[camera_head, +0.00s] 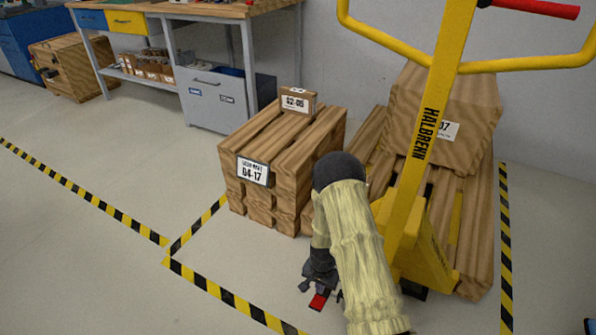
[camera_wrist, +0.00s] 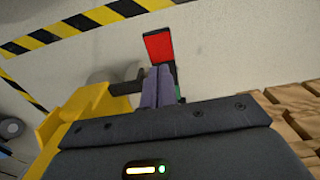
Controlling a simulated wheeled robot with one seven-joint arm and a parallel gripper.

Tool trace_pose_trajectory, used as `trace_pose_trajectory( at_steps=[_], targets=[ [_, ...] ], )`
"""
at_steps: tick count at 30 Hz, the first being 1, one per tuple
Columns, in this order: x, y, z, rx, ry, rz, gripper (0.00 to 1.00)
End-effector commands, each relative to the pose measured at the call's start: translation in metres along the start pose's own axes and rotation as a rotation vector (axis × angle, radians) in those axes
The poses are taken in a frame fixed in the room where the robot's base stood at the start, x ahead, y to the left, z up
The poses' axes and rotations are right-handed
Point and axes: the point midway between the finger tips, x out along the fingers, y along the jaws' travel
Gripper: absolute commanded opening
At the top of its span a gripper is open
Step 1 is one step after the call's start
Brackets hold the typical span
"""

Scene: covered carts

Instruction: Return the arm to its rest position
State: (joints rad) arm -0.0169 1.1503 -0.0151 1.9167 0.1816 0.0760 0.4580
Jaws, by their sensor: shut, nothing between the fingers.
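My arm (camera_head: 355,240), in a pale yellow ribbed cover with a dark joint, reaches down in front of the yellow pallet truck in the head view. My gripper (camera_head: 320,289) hangs low over the floor at its end, inside the striped floor marking. In the wrist view the two grey-purple fingers of my gripper (camera_wrist: 158,86) are together with nothing between them.
The yellow pallet truck (camera_head: 429,140) and wooden crate (camera_head: 465,125) stand right of my arm. A wooden pallet stack (camera_head: 280,170) with a small box (camera_head: 297,100) stands left. A workbench (camera_head: 215,85) is behind. Open floor (camera_head: 90,240) lies left.

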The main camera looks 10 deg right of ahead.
Motion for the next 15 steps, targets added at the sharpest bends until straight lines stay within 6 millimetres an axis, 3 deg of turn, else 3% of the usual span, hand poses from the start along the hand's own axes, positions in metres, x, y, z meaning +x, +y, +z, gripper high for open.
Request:
trace_pose_trajectory(
  at_steps=[4,7,15],
  targets=[
    [-0.007,-0.001,-0.001,-0.006,0.003,-0.003,0.00],
    [-0.027,-0.002,-0.003,-0.025,0.011,-0.011,0.00],
    [-0.129,-0.002,0.000,-0.153,0.048,-0.044,0.00]
  ],
)
